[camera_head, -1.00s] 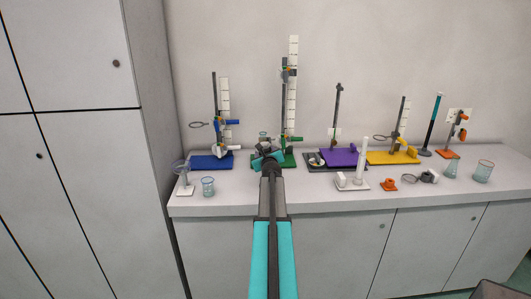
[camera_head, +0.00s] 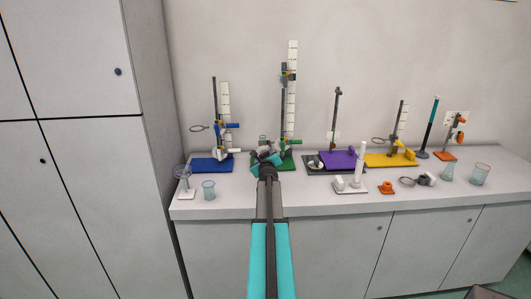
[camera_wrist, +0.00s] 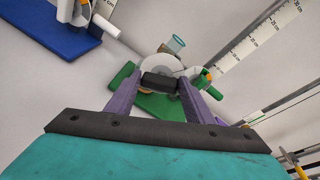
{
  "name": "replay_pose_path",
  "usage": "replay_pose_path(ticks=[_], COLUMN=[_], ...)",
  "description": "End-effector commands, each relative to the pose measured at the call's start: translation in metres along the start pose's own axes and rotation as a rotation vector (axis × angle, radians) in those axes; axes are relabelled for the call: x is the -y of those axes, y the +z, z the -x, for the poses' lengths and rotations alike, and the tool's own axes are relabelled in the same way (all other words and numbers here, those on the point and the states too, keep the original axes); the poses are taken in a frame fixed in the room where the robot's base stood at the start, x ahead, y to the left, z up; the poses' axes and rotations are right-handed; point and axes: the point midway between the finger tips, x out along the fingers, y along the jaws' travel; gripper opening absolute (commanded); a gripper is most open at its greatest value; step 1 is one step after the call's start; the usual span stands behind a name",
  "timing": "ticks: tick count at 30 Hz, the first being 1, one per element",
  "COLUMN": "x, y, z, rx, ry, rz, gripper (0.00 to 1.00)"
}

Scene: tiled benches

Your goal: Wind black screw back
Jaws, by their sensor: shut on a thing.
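My gripper (camera_wrist: 160,88) is shut on the black screw (camera_wrist: 160,82), a dark bar spanning the gap between its two fingertips in the wrist view. A white disc (camera_wrist: 156,65) sits right behind the screw. The green stand base (camera_wrist: 170,104) lies beyond and below them. In the head view my gripper (camera_head: 265,157) is in front of the green stand (camera_head: 287,162), whose rod carries a tall white scale (camera_head: 292,95). My own wrist hides the screw in that view.
A blue stand base (camera_head: 211,164) is to the left, with a glass beaker (camera_head: 208,190) in front. A small beaker (camera_wrist: 176,44) is close behind the white disc.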

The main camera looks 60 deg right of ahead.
Motion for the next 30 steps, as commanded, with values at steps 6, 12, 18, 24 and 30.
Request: replay_pose_path(ticks=[6,12,18,24,30], x=[-0.0016,-0.0020,-0.0026,-0.0031,-0.0045], y=[0.0019,0.0023,0.0020,0.0017,-0.0006], z=[0.0007,0.0003,0.0003,0.0004,0.0001], rx=[-0.008,-0.013,-0.018,-0.021,-0.022], ry=[-0.004,-0.010,-0.017,-0.023,-0.025], rz=[0.052,0.089,0.125,0.159,0.170], gripper=[0.21,0.21,0.21,0.21,0.21])
